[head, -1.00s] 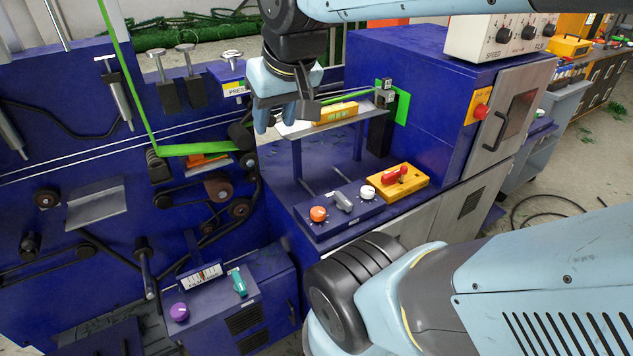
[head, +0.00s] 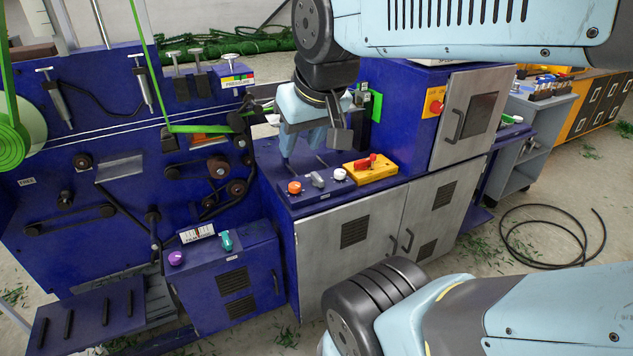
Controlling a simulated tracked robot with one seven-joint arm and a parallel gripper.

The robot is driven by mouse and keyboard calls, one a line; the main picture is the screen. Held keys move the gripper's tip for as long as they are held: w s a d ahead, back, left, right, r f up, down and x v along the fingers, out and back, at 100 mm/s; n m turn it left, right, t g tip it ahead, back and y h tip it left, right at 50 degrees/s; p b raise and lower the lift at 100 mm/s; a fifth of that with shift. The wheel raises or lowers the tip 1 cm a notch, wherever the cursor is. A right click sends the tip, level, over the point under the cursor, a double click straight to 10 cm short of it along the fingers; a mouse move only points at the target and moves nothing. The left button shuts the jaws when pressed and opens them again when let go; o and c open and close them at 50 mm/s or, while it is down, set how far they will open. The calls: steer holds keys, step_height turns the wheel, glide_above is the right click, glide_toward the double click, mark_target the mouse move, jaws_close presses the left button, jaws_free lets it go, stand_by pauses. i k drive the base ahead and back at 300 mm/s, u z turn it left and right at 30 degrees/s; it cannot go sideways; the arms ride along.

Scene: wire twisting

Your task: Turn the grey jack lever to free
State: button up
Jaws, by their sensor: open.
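The grey lever (head: 318,180) is a small grey handle on the blue control panel, between an orange knob (head: 294,187) and a white knob (head: 340,174). Its marking is too small to read. My gripper (head: 312,142) is open and empty. It points down and appears above and behind the panel, apart from the lever. It covers most of the raised tray area behind the panel.
A yellow box with a red handle (head: 368,168) sits right of the white knob. A tall blue cabinet with a red button (head: 436,107) stands at right. Green strip (head: 190,128) runs across the machine at left. A black cable (head: 545,235) lies on the floor.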

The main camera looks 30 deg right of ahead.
mark_target(318, 181)
steer(key=z, duration=0.3)
steer(key=k, duration=0.1)
steer(key=z, duration=0.25)
steer(key=i, duration=0.7)
steer(key=z, duration=0.4)
steer(key=k, duration=0.75)
steer(key=u, duration=0.3)
steer(key=i, duration=0.5)
